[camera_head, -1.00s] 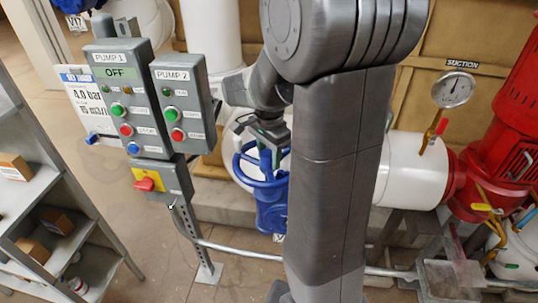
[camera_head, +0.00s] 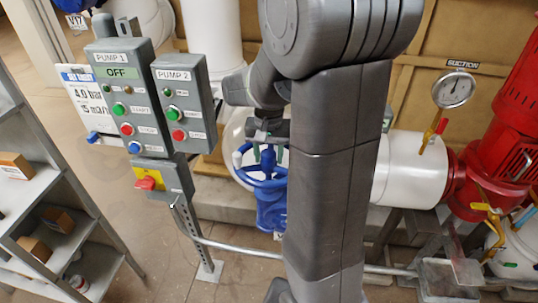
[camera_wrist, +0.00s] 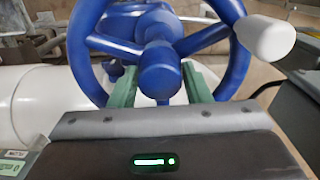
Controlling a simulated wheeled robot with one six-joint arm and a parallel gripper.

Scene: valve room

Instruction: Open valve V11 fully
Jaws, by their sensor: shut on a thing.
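The blue valve (camera_head: 271,212) stands upright left of my arm in the head view, with a blue spoked handwheel (camera_head: 262,183) on top. Its tag is mostly hidden, so I cannot read whether it is V11. My gripper (camera_head: 267,152) points down at the wheel's centre. In the wrist view, the green fingers of my gripper (camera_wrist: 160,72) lie on both sides of a blue round piece at the middle of the handwheel (camera_wrist: 207,37), shut on it. A white knob (camera_wrist: 266,38) sits on the wheel rim at the right. My arm hides part of the valve's right side.
Pump control boxes (camera_head: 125,97) stand on a post close to the left of the valve. A grey shelf (camera_head: 92,262) is at the far left. A red pump (camera_head: 500,150) and white pipe (camera_head: 412,170) are at the right. A low metal conduit (camera_head: 290,258) crosses in front.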

